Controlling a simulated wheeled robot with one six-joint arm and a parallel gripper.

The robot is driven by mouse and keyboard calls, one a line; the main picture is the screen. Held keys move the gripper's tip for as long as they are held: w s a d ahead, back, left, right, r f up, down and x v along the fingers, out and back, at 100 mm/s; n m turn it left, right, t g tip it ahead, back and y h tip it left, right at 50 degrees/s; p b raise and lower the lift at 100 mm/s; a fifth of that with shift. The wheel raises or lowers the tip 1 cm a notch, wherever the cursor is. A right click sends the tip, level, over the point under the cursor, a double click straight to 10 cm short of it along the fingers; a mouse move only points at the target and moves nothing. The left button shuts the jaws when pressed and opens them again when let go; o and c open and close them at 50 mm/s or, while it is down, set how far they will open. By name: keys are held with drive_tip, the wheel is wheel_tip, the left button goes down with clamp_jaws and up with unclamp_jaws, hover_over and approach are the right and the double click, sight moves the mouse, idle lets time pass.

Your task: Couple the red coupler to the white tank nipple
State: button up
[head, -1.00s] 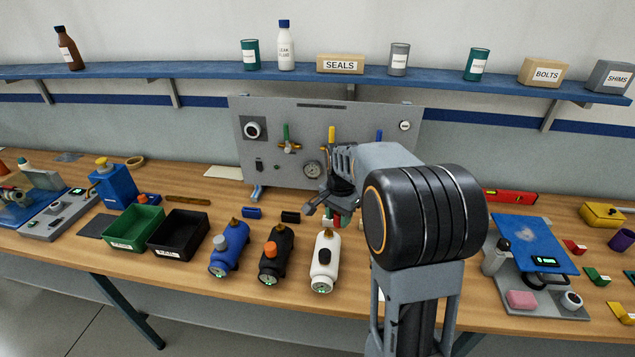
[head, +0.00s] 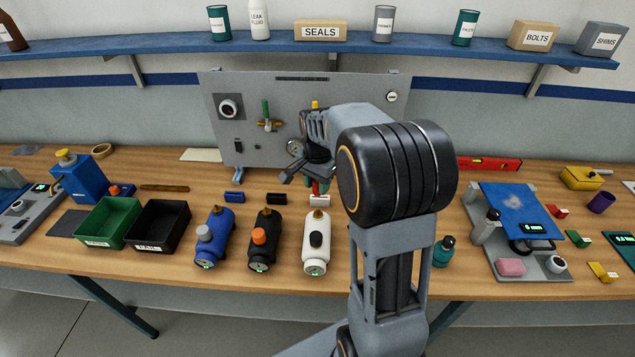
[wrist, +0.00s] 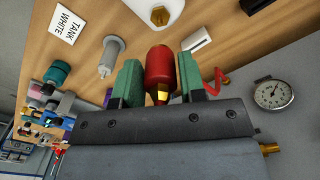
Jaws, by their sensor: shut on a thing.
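My gripper (wrist: 159,70) has green fingers shut on the red coupler (wrist: 160,66), which has a brass end on the gripper's side. In the head view, my gripper (head: 317,182) is mostly behind my arm, with a bit of the red coupler (head: 317,188) showing. The white tank (head: 315,243) stands on the bench in front of the panel, with its brass nipple (head: 318,214) on the far end. In the wrist view, the white tank nipple (wrist: 160,15) is at the top edge, beyond the coupler and apart from it.
A black tank (head: 265,238) and a blue tank (head: 214,236) stand left of the white one. The grey panel (head: 250,150) with valves and a gauge (wrist: 273,94) rises behind. A teal bottle (head: 444,251) stands to the right. A "TANK WHITE" label (wrist: 67,24) lies nearby.

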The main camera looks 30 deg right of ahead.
drive_tip(key=b, duration=0.4)
hover_over(318, 210)
drive_tip(key=shift+w+a+f, duration=0.1)
drive_tip(key=shift+f, duration=2.7)
drive_tip(key=shift+f+b, duration=0.85)
drive_tip(key=shift+f, duration=0.6)
drive_tip(key=o, duration=1.2)
wheel_tip(318, 210, up, 14)
drive_tip(key=shift+f+b, duration=0.1)
drive_tip(key=shift+b, duration=0.3)
